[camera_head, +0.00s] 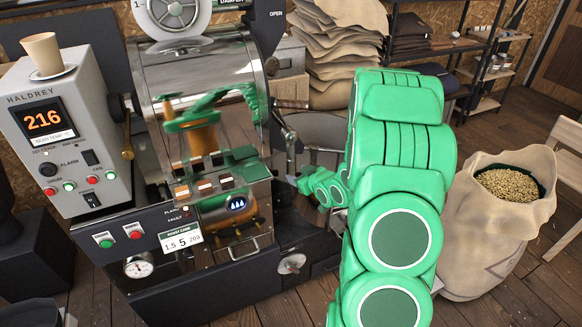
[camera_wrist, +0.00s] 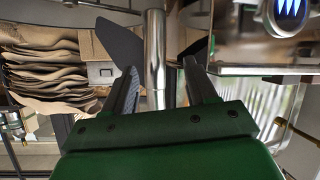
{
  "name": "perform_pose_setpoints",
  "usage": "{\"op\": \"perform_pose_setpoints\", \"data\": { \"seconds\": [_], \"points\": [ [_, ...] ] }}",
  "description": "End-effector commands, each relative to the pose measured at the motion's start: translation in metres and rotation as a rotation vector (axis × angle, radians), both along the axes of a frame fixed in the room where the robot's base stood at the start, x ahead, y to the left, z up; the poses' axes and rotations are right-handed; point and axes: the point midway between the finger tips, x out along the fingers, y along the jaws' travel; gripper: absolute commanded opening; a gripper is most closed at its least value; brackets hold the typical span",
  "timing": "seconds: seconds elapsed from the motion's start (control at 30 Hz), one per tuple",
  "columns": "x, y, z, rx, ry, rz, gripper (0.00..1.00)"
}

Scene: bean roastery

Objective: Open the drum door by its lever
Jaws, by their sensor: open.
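The roaster's shiny drum housing (camera_head: 205,100) fills the middle of the head view. A metal lever (camera_head: 291,150) hangs at its right side, below a dark wooden-looking handle (camera_head: 291,104). In the wrist view, an upright metal bar, seemingly this lever (camera_wrist: 155,45), runs between the two dark fingers of my gripper (camera_wrist: 160,67). The fingers are open, with visible gaps on both sides of the bar. I cannot tell how deep the bar sits between them. The drum door is largely hidden by my green arm and wrist in the head view.
A control box (camera_head: 65,135) reading 216, with a cup (camera_head: 43,54) on top, stands left. A sack of beans (camera_head: 495,215) is at right, folded sacks (camera_head: 340,50) behind, also in the wrist view. A wooden chair (camera_head: 562,150) stands far right.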

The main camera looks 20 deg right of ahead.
Motion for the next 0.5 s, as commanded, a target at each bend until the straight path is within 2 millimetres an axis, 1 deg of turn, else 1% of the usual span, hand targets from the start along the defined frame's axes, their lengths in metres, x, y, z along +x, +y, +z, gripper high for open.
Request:
{"op": "perform_pose_setpoints", "data": {
  "seconds": [0.03,0.2,0.43,0.5],
  "points": [
    [0.000,-0.002,-0.007,0.022,-0.027,0.003,0.57],
    [0.001,-0.004,-0.015,0.091,-0.149,0.017,0.57],
    [-0.004,-0.009,-0.018,0.185,-0.308,0.016,0.57],
    [-0.006,-0.010,-0.016,0.206,-0.348,0.013,0.57]
  ]
}}
